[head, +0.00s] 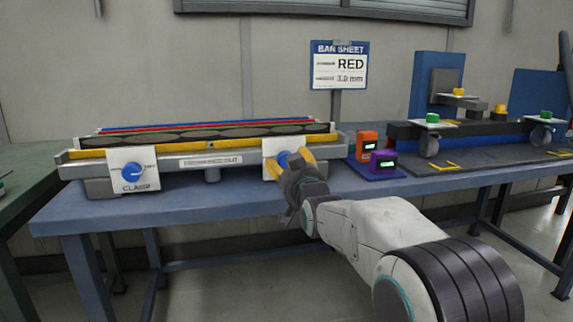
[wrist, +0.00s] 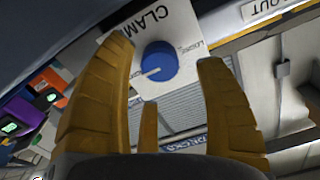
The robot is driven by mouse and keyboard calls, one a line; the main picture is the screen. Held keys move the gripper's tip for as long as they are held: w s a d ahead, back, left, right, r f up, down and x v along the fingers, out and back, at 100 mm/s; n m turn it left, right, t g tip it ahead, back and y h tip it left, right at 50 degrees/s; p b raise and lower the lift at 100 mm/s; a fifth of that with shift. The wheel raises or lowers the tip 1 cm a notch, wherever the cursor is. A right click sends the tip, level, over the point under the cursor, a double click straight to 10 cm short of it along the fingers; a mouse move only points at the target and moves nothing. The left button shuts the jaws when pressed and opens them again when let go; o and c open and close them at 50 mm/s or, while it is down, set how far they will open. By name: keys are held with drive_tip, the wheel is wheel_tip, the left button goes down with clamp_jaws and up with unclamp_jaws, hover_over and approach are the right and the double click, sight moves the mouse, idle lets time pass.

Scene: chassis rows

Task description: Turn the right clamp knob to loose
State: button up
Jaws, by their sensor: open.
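The right clamp knob (head: 283,159) is a round blue dial on a white plate at the right end of the long fixture. My gripper (head: 291,162) is open in front of the plate and partly hides the knob in the head view. No finger visibly touches the knob.
The left clamp knob (head: 133,173) sits on a matching plate. Orange (head: 367,146) and purple (head: 383,161) boxes with displays stand just right of the fixture on the blue bench (head: 222,205). A sign (head: 339,65) reading RED, 3.0 mm stands behind.

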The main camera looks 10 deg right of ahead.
drive_tip(key=shift+w, duration=1.8)
drive_tip(key=shift+c, duration=0.4)
drive_tip(key=c, duration=1.1)
